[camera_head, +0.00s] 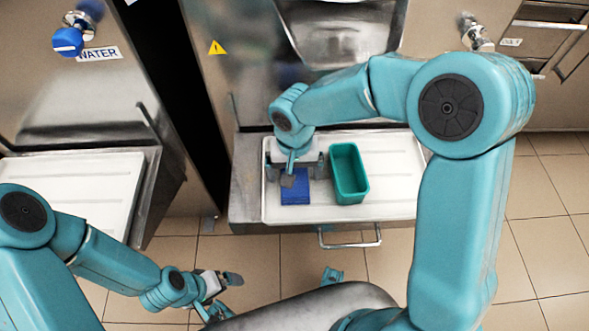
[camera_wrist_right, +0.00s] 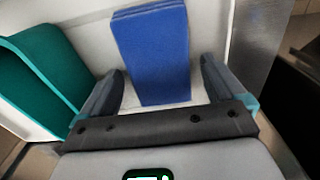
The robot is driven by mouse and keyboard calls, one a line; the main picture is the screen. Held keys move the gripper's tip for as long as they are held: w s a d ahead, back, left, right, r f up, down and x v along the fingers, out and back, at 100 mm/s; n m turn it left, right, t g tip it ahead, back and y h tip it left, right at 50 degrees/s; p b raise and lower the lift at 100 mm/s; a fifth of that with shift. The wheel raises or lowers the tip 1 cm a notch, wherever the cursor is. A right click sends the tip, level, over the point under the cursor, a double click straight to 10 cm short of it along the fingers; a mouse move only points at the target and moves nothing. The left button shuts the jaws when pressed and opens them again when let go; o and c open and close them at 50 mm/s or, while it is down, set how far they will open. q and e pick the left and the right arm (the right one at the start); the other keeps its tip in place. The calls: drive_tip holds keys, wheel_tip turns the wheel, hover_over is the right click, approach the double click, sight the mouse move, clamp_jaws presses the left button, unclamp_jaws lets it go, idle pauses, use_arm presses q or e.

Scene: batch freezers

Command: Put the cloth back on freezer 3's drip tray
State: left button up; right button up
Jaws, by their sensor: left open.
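The folded blue cloth (camera_head: 295,192) lies flat on the left part of the white drip tray (camera_head: 395,160) at the middle freezer. It also shows in the right wrist view (camera_wrist_right: 152,55). My right gripper (camera_head: 292,172) is over the cloth's far end. In the wrist view its two fingers (camera_wrist_right: 163,72) are spread, one on each side of the cloth, with gaps between. My left gripper (camera_head: 225,292) is open and empty, low over the floor at the lower left. No freezer number is readable.
A green bin (camera_head: 348,172) stands on the same tray, right of the cloth. A metal handle (camera_head: 350,238) sticks out below the tray. A dark gap separates the two freezers.

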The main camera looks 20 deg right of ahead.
drive_tip(key=shift+r, duration=0.1)
wheel_tip(320, 180, up, 12)
drive_tip(key=p, duration=0.4)
idle(0.6)
